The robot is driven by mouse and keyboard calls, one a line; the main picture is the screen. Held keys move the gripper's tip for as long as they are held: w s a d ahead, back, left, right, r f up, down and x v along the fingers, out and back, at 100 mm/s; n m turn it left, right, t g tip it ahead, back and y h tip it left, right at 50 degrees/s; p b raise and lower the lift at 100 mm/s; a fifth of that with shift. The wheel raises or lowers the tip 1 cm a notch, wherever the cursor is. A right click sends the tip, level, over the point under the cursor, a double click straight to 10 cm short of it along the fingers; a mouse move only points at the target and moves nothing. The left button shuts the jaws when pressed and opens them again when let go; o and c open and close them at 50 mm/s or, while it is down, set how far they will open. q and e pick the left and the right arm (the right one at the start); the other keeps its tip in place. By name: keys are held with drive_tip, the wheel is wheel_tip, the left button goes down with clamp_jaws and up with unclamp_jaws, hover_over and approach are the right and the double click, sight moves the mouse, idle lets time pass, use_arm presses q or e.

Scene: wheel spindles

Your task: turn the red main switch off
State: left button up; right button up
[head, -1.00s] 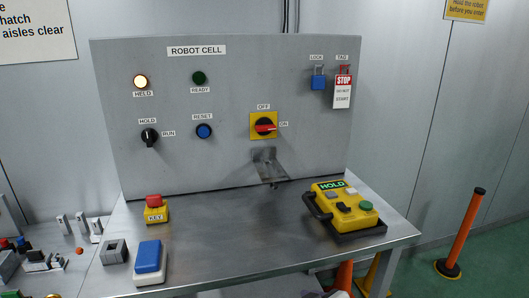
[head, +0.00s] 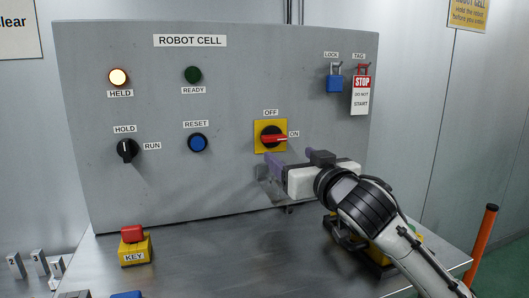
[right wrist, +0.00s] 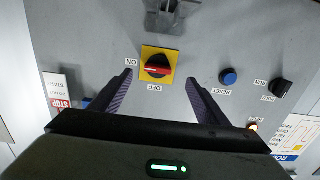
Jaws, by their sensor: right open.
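The red main switch (head: 273,138) has a red handle on a black knob and a yellow plate, on the upright grey panel. Its handle lies level, pointing at the ON label; OFF is printed above the plate. My right gripper (head: 292,164) is just below and to the right of the switch in the head view, apart from the handle. In the right wrist view the picture is turned over; the open, empty jaws (right wrist: 159,78) spread to either side of the switch (right wrist: 157,66), without touching it. My left gripper is not in view.
A metal bracket (head: 268,187) sticks out below the switch, partly behind my gripper. A blue lock (head: 335,83) and a STOP tag (head: 361,96) hang at upper right. A blue reset button (head: 198,143) and black hold knob (head: 127,150) are left. My arm partly covers the yellow pendant.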

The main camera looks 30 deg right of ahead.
sight(276, 139)
drive_tip(key=x, duration=0.3)
drive_tip(key=p+x, duration=0.1)
drive_tip(key=x, duration=0.2)
drive_tip(key=r+x, duration=0.1)
drive_tip(key=x, duration=0.2)
drive_tip(key=shift+d+r, duration=0.1)
drive_tip(key=shift+d, duration=0.1)
drive_tip(key=shift+w+d, duration=0.1)
drive_tip(key=shift+w, duration=0.35)
drive_tip(key=shift+c, duration=0.2)
drive_tip(key=c, duration=1)
use_arm(q)
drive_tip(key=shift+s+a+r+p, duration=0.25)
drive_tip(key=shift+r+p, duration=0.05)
drive_tip(key=shift+p, duration=0.05)
